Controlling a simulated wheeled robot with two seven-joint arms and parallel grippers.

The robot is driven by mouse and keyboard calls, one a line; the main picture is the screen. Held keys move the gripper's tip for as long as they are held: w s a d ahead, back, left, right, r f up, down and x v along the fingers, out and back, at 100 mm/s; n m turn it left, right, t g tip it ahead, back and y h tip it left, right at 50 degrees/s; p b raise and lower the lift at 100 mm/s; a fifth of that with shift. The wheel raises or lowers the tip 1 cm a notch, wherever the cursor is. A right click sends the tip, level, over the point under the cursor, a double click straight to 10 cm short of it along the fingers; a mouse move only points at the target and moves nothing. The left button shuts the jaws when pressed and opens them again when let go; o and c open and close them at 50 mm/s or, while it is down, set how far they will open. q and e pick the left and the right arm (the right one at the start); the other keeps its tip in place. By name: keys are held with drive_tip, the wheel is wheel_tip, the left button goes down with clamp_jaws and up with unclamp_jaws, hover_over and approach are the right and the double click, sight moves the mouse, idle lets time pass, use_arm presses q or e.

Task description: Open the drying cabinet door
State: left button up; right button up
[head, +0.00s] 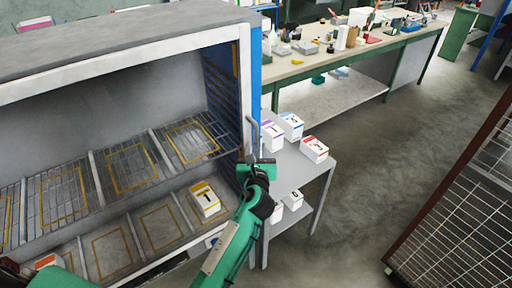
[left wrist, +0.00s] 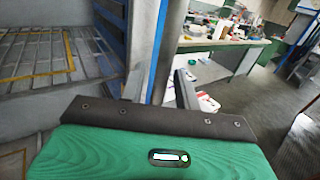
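The drying cabinet (head: 130,52) fills the left of the head view, with a pale front frame and blue right side. Wire shelves show inside; I cannot tell whether a clear door pane covers them. A slim grey upright bar (head: 253,132), which looks like a handle, stands at the frame's right post. My left gripper (head: 262,160) is just below it. In the left wrist view, the two fingers of my left gripper (left wrist: 160,88) stand apart, with the cabinet's edge post (left wrist: 147,40) showing between them. No contact can be made out. My right gripper is not in view.
A small grey table (head: 300,172) with several white boxes stands close right of my left gripper. A long workbench (head: 345,60) is behind. A brown-framed mesh panel (head: 455,200) is at right; open floor lies between.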

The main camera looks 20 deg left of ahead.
use_arm(q)
drive_tip(key=shift+w, duration=0.2)
clamp_jaws()
drive_tip(key=shift+s, duration=0.1)
